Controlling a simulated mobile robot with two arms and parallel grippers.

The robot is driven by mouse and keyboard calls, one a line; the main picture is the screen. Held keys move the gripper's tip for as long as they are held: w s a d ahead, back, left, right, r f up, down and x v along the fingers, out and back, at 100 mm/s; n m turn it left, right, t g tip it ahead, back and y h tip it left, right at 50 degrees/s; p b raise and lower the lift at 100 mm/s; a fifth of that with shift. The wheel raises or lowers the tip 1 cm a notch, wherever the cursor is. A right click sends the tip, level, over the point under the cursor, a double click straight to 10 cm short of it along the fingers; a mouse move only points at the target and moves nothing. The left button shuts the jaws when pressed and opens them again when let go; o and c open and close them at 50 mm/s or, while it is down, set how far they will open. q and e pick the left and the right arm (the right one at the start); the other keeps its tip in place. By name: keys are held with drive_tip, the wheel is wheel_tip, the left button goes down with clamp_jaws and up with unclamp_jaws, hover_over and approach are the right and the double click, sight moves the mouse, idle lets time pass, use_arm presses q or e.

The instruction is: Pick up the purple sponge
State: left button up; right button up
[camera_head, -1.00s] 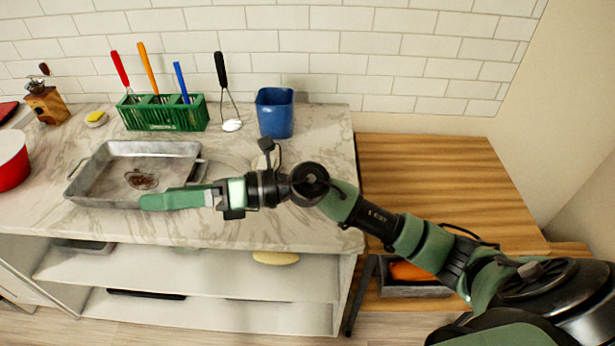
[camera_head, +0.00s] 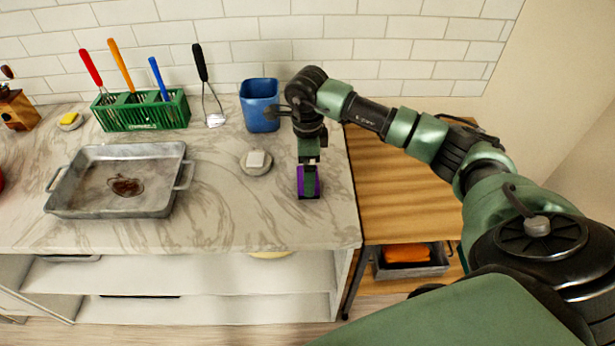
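The purple sponge (camera_head: 300,182) is on the marble counter, near its right end. My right gripper (camera_head: 309,190) points down at it from above. The gripper's green finger covers the sponge's middle, and purple shows on both sides of it. I cannot tell whether the fingers are closed on the sponge or only around it, or whether the sponge touches the counter. My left gripper is not in view.
A white sponge on a round dish (camera_head: 257,169) lies left of my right gripper. A blue bin (camera_head: 260,106) stands behind. A wooden table (camera_head: 395,185) adjoins right.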

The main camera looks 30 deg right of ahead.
wheel_tip(320, 180, down, 2)
drive_tip(key=shift+s+f+p, duration=0.1)
drive_tip(key=shift+f+p, duration=0.1)
drive_tip(key=shift+p, duration=0.1)
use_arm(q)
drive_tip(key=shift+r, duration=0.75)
use_arm(e)
drive_tip(key=shift+f, duration=0.4)
drive_tip(key=c, duration=1.4)
drive_tip(key=shift+o, duration=0.2)
drive_tip(key=shift+r, duration=0.1)
